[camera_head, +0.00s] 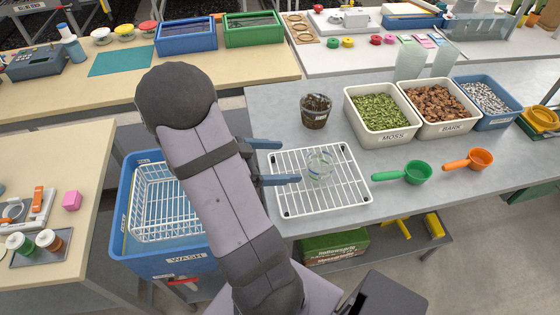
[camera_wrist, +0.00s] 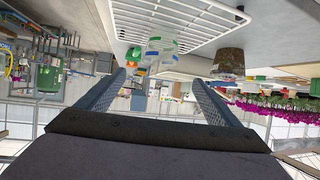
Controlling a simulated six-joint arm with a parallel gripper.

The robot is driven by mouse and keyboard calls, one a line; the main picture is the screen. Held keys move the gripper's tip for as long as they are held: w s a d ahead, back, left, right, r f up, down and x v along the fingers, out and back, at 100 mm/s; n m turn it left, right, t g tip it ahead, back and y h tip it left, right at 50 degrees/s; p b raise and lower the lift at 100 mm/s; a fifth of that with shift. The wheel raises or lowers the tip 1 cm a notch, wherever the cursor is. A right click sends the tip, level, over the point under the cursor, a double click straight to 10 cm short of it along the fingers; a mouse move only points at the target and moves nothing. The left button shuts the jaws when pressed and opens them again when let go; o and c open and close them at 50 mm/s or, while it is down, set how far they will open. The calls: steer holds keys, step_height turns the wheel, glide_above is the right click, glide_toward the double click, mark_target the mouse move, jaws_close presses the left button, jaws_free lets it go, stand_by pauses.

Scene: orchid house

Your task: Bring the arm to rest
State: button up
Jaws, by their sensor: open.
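My gripper (camera_head: 282,162) is open and empty at the left edge of the white wire rack (camera_head: 296,202). Its two blue-grey fingers point right in the head view, apart from each other. In the wrist view the gripper (camera_wrist: 158,92) shows both fingers spread, with nothing between them. A clear glass or plastic cup (camera_head: 319,168) stands on the rack, to the right of the fingertips and apart from them. The cup also shows in the wrist view (camera_wrist: 161,45), beyond the fingertips.
A dark pot (camera_head: 315,112) stands behind the rack. Bins of moss (camera_head: 381,137) and bark (camera_head: 440,130) stand to its right. A green scoop (camera_head: 417,173) and an orange scoop (camera_head: 479,160) lie in front. A blue wash tub (camera_head: 140,258) with a white basket is left of the bench.

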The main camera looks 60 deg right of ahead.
steer(key=shift+w, duration=0.1)
stand_by(0.4)
steer(key=w+a+r+n+t+y+p, duration=0.1)
steer(key=w+a+n+t, duration=0.2)
steer(key=w, duration=0.4)
steer(key=w+a+r+n+t+p, duration=0.2)
steer(key=w+t, duration=0.3)
steer(key=w, duration=0.2)
steer(key=w+a+r+n+t+y+p, duration=0.1)
steer(key=w+a+n+t, duration=0.1)
steer(key=w+n+t, duration=0.3)
steer(key=w+a+r+n+t+y+p, duration=0.1)
steer(key=w+a+y, duration=0.15)
steer(key=a, duration=0.25)
steer(key=w+a+r+n+y+p, duration=0.1)
steer(key=w+a+n+y, duration=0.15)
steer(key=a, duration=0.25)
steer(key=s+a+r+n+g+y+p, duration=0.1)
steer(key=s+a+n+g+y+p, duration=0.3)
steer(key=a, duration=0.9)
steer(key=s+r+n+g+p, duration=0.1)
steer(key=s+n+g, duration=0.2)
steer(key=s+n, duration=0.85)
steer(key=s+f+m+b, duration=0.4)
steer(key=s+f+b, duration=0.1)
steer(key=shift+a, duration=0.45)
